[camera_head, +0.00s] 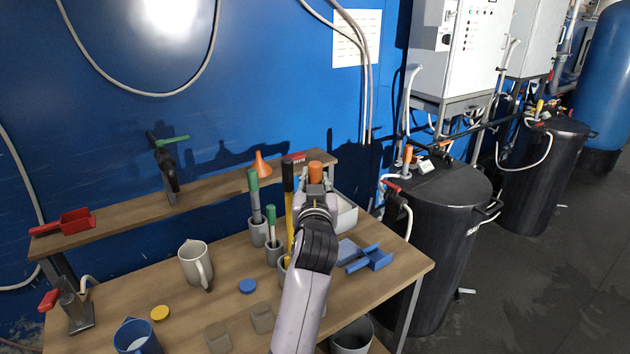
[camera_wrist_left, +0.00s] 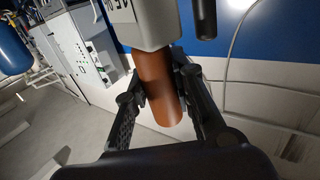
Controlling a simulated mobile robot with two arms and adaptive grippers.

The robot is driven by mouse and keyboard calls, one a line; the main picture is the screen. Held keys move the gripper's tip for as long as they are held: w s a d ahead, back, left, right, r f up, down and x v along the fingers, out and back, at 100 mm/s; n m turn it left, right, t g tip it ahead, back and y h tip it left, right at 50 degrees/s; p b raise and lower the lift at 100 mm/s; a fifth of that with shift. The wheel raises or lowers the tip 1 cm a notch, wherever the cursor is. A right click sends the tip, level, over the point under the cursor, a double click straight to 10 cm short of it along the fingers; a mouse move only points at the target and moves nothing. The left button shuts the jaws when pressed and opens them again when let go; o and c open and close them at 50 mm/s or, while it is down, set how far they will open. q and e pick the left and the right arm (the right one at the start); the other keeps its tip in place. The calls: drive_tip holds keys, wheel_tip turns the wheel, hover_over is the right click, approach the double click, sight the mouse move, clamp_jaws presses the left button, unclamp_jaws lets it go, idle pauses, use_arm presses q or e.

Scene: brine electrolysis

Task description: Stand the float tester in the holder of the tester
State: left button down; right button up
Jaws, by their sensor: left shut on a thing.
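My left gripper (camera_head: 315,190) is raised over the workbench and shut on an orange handle (camera_head: 315,171), which I take to be the float tester's. In the left wrist view, the fingers (camera_wrist_left: 163,95) sit on both sides of the orange handle (camera_wrist_left: 160,88). A pale grey body (camera_wrist_left: 145,22) with dark lettering adjoins its end. Grey holders stand on the bench. One (camera_head: 259,232) and another (camera_head: 274,252) bear green-handled tools. A yellow rod (camera_head: 289,215) with a black handle stands close left of my gripper. Its holder is mostly hidden by my arm. I cannot tell which holder is the tester's.
The bench (camera_head: 225,265) also carries a pitcher (camera_head: 194,263), a blue cap (camera_head: 248,286), a blue cradle (camera_head: 371,258) and a white bin (camera_head: 346,215). The shelf (camera_head: 220,192) behind holds an orange funnel (camera_head: 261,165). A black tank (camera_head: 440,220) stands at the right.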

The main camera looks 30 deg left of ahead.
use_arm(q)
drive_tip(key=shift+f+b, duration=0.55)
drive_tip(key=shift+f, duration=0.4)
drive_tip(key=shift+f+b, duration=1.15)
drive_tip(key=shift+f, duration=0.35)
drive_tip(key=shift+f+b, duration=1.85)
drive_tip(key=shift+f, duration=0.55)
drive_tip(key=c, duration=1.3)
unclamp_jaws()
